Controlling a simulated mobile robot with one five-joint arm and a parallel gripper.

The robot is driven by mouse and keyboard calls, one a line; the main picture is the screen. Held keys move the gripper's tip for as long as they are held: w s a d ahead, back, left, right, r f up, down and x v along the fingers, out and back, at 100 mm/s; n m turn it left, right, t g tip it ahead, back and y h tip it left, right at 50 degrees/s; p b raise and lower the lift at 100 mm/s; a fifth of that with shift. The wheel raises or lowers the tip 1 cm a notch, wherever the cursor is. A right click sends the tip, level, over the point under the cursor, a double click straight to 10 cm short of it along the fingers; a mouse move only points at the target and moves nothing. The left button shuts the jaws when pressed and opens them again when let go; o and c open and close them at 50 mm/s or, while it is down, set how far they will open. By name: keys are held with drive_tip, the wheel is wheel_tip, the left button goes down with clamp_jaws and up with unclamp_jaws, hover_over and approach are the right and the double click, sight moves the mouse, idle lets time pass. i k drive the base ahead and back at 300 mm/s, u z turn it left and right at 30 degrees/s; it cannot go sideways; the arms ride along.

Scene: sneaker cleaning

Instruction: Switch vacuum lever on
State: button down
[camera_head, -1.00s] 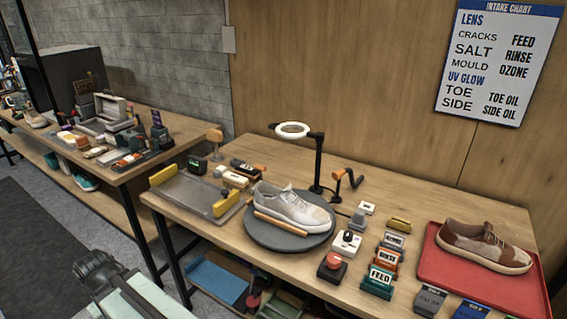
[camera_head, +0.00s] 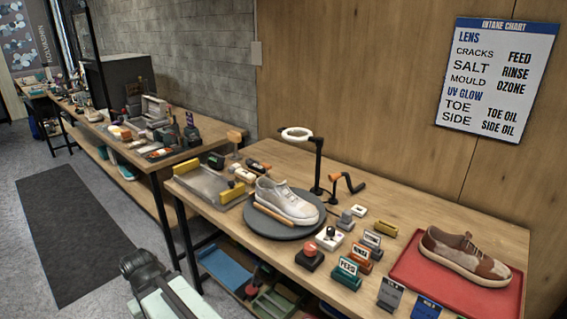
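I see no part clearly marked as a vacuum lever. A black-knobbed white switch box (camera_head: 329,236) and a red-topped dark button box (camera_head: 309,257) stand on the near bench, in front of the turntable. A black crank arm with an orange end (camera_head: 346,184) stands behind the turntable, right of the ring lamp. Which of these, if any, is the vacuum lever I cannot tell. My arm's dark joint and pale link show at the bottom left, off the bench edge. My gripper's fingers do not show.
A white sneaker (camera_head: 287,202) rests on the grey turntable (camera_head: 262,231) under the ring lamp (camera_head: 297,134). Labelled blocks, including FEED (camera_head: 346,273), stand to its right. A brown-and-white sneaker (camera_head: 463,255) sits on a red tray (camera_head: 418,274). Floor with a dark mat (camera_head: 80,235) is open at left.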

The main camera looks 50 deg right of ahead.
sight(268, 167)
drive_tip(key=u, duration=0.15)
drive_tip(key=i, duration=0.95)
drive_tip(key=z, duration=0.1)
